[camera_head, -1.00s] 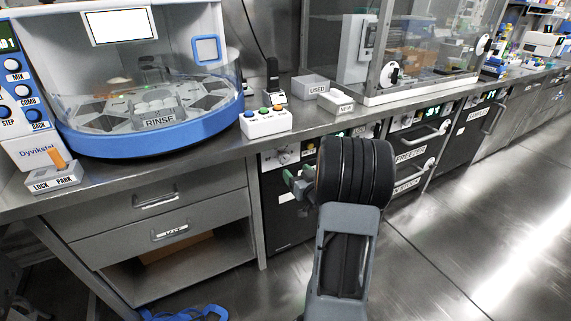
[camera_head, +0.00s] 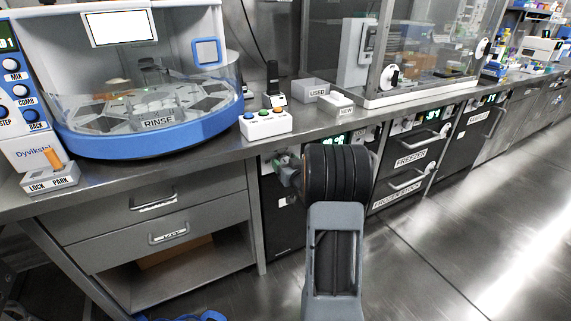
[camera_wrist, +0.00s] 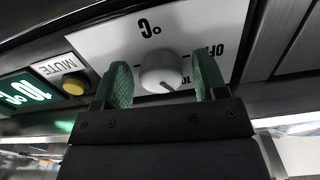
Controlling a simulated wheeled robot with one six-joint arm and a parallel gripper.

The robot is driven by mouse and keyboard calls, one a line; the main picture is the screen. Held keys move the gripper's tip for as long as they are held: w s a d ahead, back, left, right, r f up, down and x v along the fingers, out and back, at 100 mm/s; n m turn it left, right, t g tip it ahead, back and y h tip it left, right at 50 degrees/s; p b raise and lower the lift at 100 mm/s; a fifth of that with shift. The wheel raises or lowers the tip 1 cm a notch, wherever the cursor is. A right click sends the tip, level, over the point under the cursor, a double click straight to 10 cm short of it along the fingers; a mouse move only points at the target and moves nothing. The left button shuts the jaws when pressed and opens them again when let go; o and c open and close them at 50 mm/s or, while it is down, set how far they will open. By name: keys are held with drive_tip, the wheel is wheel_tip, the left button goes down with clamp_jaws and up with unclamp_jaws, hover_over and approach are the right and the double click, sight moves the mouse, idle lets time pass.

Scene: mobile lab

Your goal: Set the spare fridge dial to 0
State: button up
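The fridge dial (camera_wrist: 163,72) is a round pale knob on a white panel in the wrist view. The panel shows °C, OFF and a partly hidden 10, all upside down. A dark pointer line on the knob runs toward the lower right, near the 10. My gripper (camera_wrist: 164,80) has green fingers on either side of the knob, with a small gap at the left; contact at the right is unclear. In the head view my gripper (camera_head: 287,170) is at the front of the fridge (camera_head: 284,215) under the bench, partly hidden by my wrist. No spare label is readable.
A yellow MUTE button (camera_wrist: 73,86) and a green display (camera_wrist: 25,92) reading 10°C sit left of the dial. To the right are the freezer (camera_head: 408,163) and further units with handles. Drawers (camera_head: 160,210) are at the left. The floor (camera_head: 460,220) at right is clear.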

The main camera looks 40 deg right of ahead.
drive_tip(key=c, duration=0.8)
drive_tip(key=shift+c, duration=0.2)
drive_tip(key=m+p, duration=0.3)
drive_tip(key=m, duration=0.2)
drive_tip(key=shift+a+r, duration=0.1)
drive_tip(key=shift+r, duration=0.05)
drive_tip(key=m+p, duration=0.2)
drive_tip(key=m, duration=0.3)
drive_tip(key=shift+p, duration=0.4)
drive_tip(key=m+p, duration=0.3)
drive_tip(key=m, duration=0.4)
drive_tip(key=shift+r+m+p, duration=0.15)
drive_tip(key=shift+m+p, duration=0.15)
drive_tip(key=m+p, duration=0.2)
drive_tip(key=m, duration=0.3)
drive_tip(key=shift+m, duration=0.4)
drive_tip(key=shift+m+p, duration=0.35)
drive_tip(key=shift+m, duration=0.05)
